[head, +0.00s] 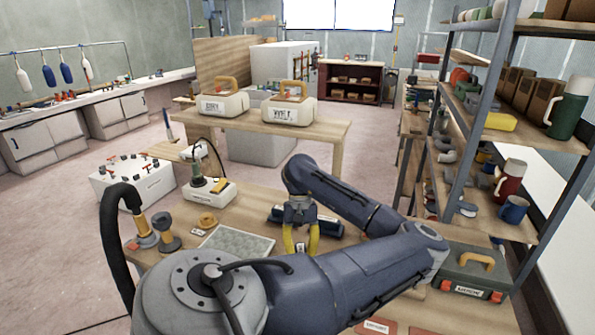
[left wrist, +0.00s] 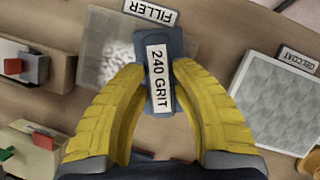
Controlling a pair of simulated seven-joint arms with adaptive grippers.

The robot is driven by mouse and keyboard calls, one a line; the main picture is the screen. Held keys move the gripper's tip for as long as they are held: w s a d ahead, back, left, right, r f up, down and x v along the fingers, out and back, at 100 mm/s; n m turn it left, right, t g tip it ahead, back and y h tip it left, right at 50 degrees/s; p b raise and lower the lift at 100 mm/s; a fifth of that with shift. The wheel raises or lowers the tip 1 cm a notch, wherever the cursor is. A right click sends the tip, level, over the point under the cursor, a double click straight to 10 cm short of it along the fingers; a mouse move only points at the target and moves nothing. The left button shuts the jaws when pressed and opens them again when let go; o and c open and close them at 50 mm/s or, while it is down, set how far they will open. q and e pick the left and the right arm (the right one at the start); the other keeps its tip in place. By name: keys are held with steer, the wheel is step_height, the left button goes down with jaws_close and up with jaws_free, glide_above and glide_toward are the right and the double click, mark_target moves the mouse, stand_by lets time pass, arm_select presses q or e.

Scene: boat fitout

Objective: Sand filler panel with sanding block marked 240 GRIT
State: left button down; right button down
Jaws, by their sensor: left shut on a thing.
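My left gripper (head: 300,243) has yellow fingers and points down over the workbench. In the left wrist view my left gripper (left wrist: 158,85) is shut on a blue sanding block (left wrist: 172,45) with a white label reading 240 GRIT. The filler panel (left wrist: 98,30) is grey with a whitish, speckled patch and lies beneath the block; its FILLER label (left wrist: 150,12) reads upside down. The block overlaps the panel's edge in this view; I cannot tell whether they touch. In the head view my arm hides the filler panel. My right gripper is not in view.
A speckled gelcoat panel (left wrist: 270,105) lies beside the filler panel, with a GELCOAT label (left wrist: 298,60). Loaded shelves (head: 530,140) stand at the right.

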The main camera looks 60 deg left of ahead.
arm_select(q)
steer(key=shift+w+d, duration=1.6)
steer(key=shift+d, duration=0.15)
steer(key=shift+w+d, duration=1.55)
steer(key=shift+d, duration=0.15)
steer(key=shift+w+d, duration=0.95)
steer(key=shift+d, duration=0.1)
steer(key=shift+s+d, duration=0.45)
steer(key=shift+d, duration=0.15)
steer(key=shift+s+d, duration=0.1)
steer(key=shift+s, duration=0.1)
steer(key=shift+s+a+r, duration=0.1)
steer(key=shift+s+a, duration=1)
steer(key=shift+a, duration=0.2)
steer(key=shift+s+a, duration=1)
steer(key=shift+a, duration=0.1)
steer(key=shift+s+a, duration=1.6)
steer(key=shift+a, duration=0.15)
steer(key=shift+s+a, duration=1.6)
steer(key=shift+a, duration=0.15)
